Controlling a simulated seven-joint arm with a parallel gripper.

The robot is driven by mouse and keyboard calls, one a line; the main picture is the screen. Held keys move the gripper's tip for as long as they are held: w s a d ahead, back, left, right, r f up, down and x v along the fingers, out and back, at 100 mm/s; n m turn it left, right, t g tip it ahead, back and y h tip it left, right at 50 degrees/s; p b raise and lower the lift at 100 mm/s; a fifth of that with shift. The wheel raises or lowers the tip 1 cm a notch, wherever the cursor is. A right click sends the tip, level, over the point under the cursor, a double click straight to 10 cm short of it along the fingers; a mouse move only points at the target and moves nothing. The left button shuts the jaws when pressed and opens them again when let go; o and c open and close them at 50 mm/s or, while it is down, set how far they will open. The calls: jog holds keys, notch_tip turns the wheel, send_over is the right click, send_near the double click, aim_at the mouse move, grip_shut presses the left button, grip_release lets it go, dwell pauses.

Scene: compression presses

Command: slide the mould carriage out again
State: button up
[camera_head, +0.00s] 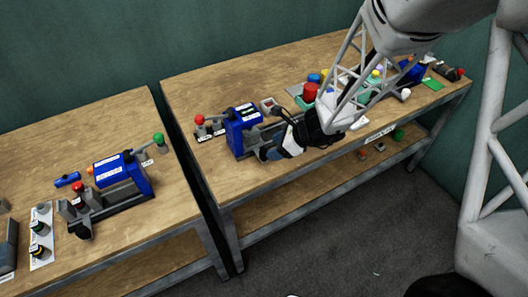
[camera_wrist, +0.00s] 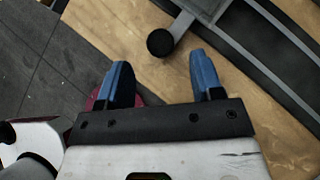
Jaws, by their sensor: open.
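On the right bench, a blue press (camera_head: 242,128) stands with its dark bed running right behind my gripper. My gripper (camera_head: 268,153) is open and low in front of this bed, and its body hides much of it. In the wrist view, the two blue fingertips (camera_wrist: 162,72) are apart with nothing between them. Just beyond them is a round black knob (camera_wrist: 160,42) on a short grey arm, joined to a grey block (camera_wrist: 205,8) that looks like the mould carriage. The block sits at dark rails (camera_wrist: 275,50). The fingers do not visibly touch the knob.
Another blue press (camera_head: 122,175) stands on the left bench, beyond a gap. A red-knobbed lever (camera_head: 199,120) is left of the right press. A red cylinder (camera_head: 310,92) and several coloured items stand behind my arm. The right bench's front left is clear.

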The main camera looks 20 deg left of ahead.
jog(key=shift+x, duration=2.9)
grip_shut()
jog(key=w+d, duration=0.8)
jog(key=shift+w+d, duration=0.25)
grip_release()
jog(key=shift+d+r, duration=0.1)
jog(key=v, duration=0.7)
jog(key=shift+d+r, duration=0.2)
jog(key=shift+r, duration=0.05)
